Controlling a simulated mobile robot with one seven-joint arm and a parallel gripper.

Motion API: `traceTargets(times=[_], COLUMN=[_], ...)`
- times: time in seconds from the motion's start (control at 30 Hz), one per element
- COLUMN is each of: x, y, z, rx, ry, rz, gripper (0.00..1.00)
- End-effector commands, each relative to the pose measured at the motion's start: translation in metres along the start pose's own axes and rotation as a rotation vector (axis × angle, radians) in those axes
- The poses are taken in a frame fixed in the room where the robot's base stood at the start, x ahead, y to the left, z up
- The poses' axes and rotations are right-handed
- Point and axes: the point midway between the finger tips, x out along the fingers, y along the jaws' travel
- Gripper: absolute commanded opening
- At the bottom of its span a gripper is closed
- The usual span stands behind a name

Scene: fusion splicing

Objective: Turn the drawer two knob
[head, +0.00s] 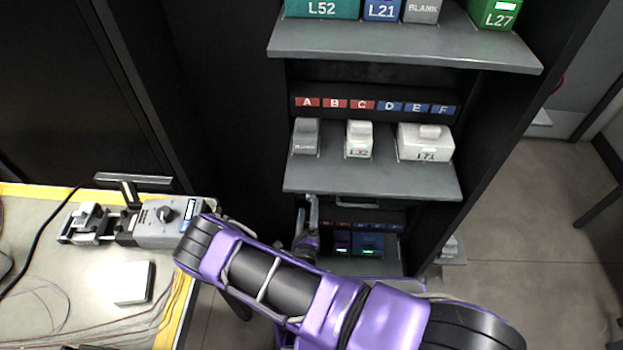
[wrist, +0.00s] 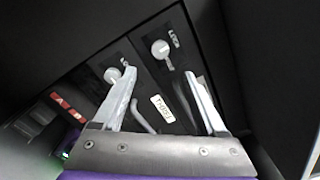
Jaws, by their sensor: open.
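My gripper (wrist: 160,75) is open, with nothing between its fingers, in front of a dark drawer panel in the wrist view. One round light-grey knob (wrist: 160,48) sits just beyond the fingertips, between them in the picture, with a small label beside it. A second round knob (wrist: 112,75) is to the left, close to the left finger and apparently outside the jaws. I cannot read which is drawer two's knob. No contact with either knob is visible. In the head view my gripper (head: 307,215) is low at the cabinet's left side, and the knobs are hidden.
A grey bar handle (wrist: 142,117) and a white label plate (wrist: 162,107) are on the panel between the fingers. A grey shelf (head: 370,178) with several modules juts out above my gripper in the head view. A workbench (head: 75,265) with a splicing device stands left.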

Motion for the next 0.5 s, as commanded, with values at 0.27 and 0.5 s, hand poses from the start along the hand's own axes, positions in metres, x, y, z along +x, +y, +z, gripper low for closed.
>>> traceTargets(times=[0.27, 0.5], x=[0.063, 0.105], y=[0.0, 0.0], z=[-0.001, -0.001], rx=[0.002, 0.001], ry=[0.001, 0.002], rz=[-0.004, -0.003], gripper=[0.74, 0.74])
